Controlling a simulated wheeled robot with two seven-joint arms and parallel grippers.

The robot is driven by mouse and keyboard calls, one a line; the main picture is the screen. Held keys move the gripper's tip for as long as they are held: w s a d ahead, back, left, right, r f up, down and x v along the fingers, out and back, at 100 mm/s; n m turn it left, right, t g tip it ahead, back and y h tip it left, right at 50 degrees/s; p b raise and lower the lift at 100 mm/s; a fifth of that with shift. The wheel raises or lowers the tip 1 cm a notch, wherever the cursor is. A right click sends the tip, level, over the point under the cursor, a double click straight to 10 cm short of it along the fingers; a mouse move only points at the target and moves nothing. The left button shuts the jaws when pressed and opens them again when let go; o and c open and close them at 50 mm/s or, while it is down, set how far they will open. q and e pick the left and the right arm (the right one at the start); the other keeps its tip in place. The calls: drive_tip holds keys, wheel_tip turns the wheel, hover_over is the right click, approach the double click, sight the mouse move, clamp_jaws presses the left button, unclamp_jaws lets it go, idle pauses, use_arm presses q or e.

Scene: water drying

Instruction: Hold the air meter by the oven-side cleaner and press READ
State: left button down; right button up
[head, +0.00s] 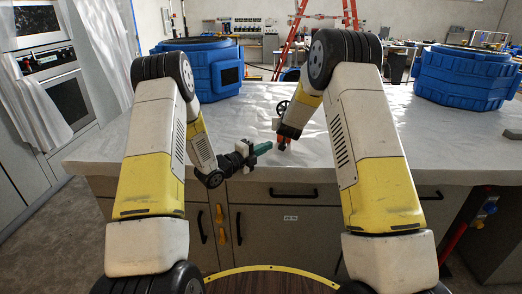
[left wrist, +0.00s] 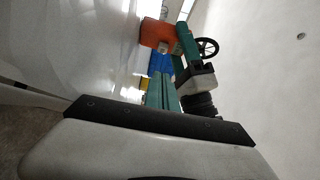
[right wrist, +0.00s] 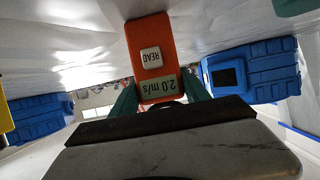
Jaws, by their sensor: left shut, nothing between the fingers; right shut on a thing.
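My right gripper (head: 283,134) is shut on the orange air meter (head: 282,144) and holds it above the counter. In the right wrist view, the air meter (right wrist: 148,40) has a white READ button (right wrist: 151,58) and a display (right wrist: 158,86) showing 2.0 m/s, upside down. My left gripper (head: 263,148) is shut and empty, pointing at the meter from the left; a teal fingertip shows in the right wrist view (right wrist: 295,6), apart from the button. In the left wrist view its fingers (left wrist: 160,90) point toward the meter (left wrist: 155,34). The blue oven-side cleaner (head: 203,72) stands behind, on the left.
A second blue cleaner (head: 465,77) stands at the counter's right. The white-covered counter (head: 390,125) is clear between them. A black spoked wheel (left wrist: 207,47) is beside the right gripper. Ovens (head: 60,85) are at the left, an orange ladder (head: 295,35) behind.

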use_arm(q)
drive_tip(key=shift+v, duration=1.3)
use_arm(e)
drive_tip(key=shift+d+f, duration=0.25)
drive_tip(key=shift+f, duration=0.05)
use_arm(q)
drive_tip(key=shift+f, duration=0.1)
use_arm(e)
drive_tip(key=o, duration=1.7)
drive_tip(key=shift+r, duration=0.1)
drive_tip(key=shift+r, duration=0.1)
